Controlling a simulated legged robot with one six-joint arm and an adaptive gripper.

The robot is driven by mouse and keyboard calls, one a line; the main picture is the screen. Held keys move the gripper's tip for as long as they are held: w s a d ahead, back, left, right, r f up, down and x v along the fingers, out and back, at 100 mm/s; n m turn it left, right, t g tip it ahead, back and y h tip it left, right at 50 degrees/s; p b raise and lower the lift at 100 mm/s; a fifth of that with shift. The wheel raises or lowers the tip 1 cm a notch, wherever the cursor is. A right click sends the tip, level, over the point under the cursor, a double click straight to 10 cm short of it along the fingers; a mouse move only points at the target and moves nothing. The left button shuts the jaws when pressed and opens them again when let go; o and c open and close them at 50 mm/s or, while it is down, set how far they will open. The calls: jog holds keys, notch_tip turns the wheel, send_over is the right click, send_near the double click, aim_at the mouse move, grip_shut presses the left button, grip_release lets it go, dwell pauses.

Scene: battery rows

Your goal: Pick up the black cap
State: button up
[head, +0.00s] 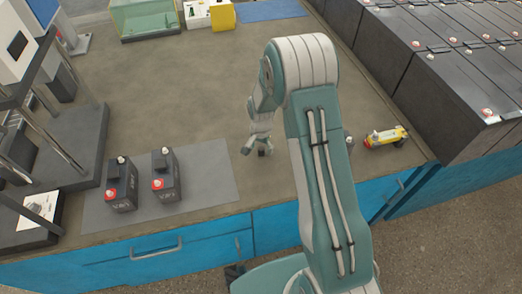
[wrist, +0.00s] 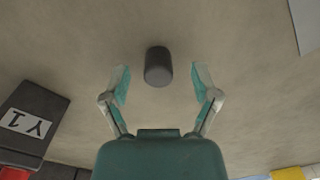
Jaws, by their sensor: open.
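The black cap (wrist: 158,68) is a small dark cylinder on the bench top. In the wrist view it lies between and slightly beyond the tips of my open gripper (wrist: 160,82), with clear space on both sides. In the head view my gripper (head: 256,148) hangs low over the bench, to the right of the grey mat. A small dark piece, apparently the cap (head: 263,152), shows beside its fingertips there. My fingers hold nothing.
Two black batteries (head: 121,186) with red terminals stand on the grey mat (head: 208,192). A yellow and red tool (head: 386,136) lies right of my arm. Large black battery rows (head: 465,85) fill the right. Metal equipment (head: 60,140) stands at the left.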

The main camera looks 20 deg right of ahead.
jog(key=shift+f, duration=0.65)
jog(key=c, duration=0.8)
jog(key=shift+c, duration=0.2)
